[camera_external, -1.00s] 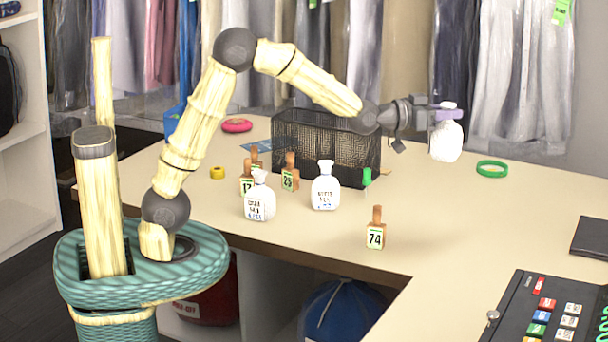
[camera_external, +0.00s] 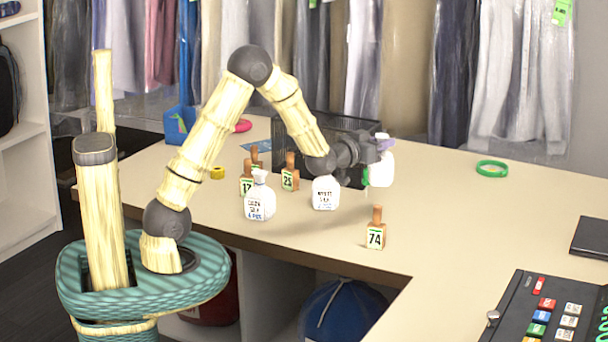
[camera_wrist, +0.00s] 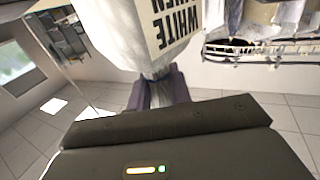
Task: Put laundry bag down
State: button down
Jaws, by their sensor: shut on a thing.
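My gripper (camera_external: 384,142) is shut on the neck of a small white laundry bag (camera_external: 382,170). The bag hangs upright below the jaws, in front of the black mesh basket's right end. I cannot tell whether its bottom touches the counter. In the wrist view the bag (camera_wrist: 140,30) bears large dark print with the word WHITE, and its gathered neck sits between the purple fingers (camera_wrist: 157,92). Two similar white bags stand on the counter: a left one (camera_external: 259,203) and a middle one (camera_external: 326,194), whose top is hidden behind my wrist.
The mesh basket (camera_external: 290,140) stands behind my wrist. Numbered tag blocks stand nearby, including 29 (camera_external: 290,178) and 74 (camera_external: 376,235). A green ring (camera_external: 492,169) lies at right, and a keypad register (camera_external: 550,310) at front right.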

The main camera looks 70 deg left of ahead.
aim_at(380, 179)
notch_tip(380, 179, down, 6)
jog(key=shift+w+r, duration=0.1)
jog(key=shift+w, duration=0.05)
jog(key=shift+d, duration=0.1)
jog(key=shift+f+p, duration=0.45)
jog(key=shift+f, duration=1.6)
jog(key=shift+f, duration=0.2)
jog(key=c, duration=1.3)
grip_release()
jog(key=shift+s+r, duration=0.15)
jog(key=shift+s, duration=0.1)
